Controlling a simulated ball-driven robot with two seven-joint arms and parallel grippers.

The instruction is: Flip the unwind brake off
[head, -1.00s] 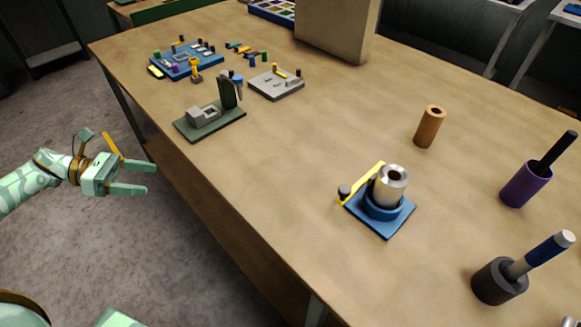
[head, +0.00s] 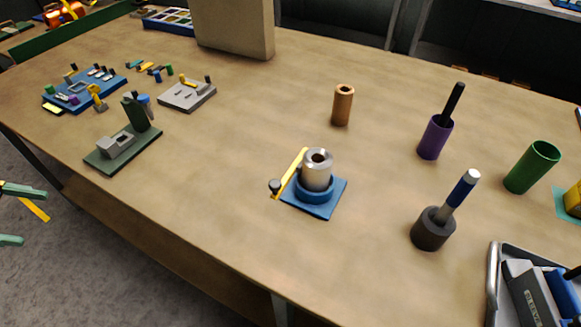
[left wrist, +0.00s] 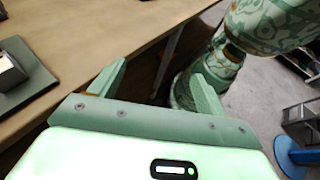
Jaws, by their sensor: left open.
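The unwind stand has a blue square base (head: 325,207) with a blue ring. A silver metal roll (head: 317,172) stands upright in the ring. A yellow brake lever (head: 292,172) with a dark knob (head: 275,187) lies along the roll's left side. Its exact setting I cannot tell. My left gripper (head: 22,214) is at the far left edge, off the table and well away from the stand. It is open and empty, and its two fingers also show in the left wrist view (left wrist: 158,82). My right gripper is not in view.
A green press (head: 125,140), a grey plate (head: 188,95) and a blue board (head: 85,92) stand on the left. A copper roll (head: 342,105) is behind the stand. Purple (head: 434,138), dark (head: 432,230) and green (head: 531,167) holders and a tray (head: 493,285) are right. Table around the stand is clear.

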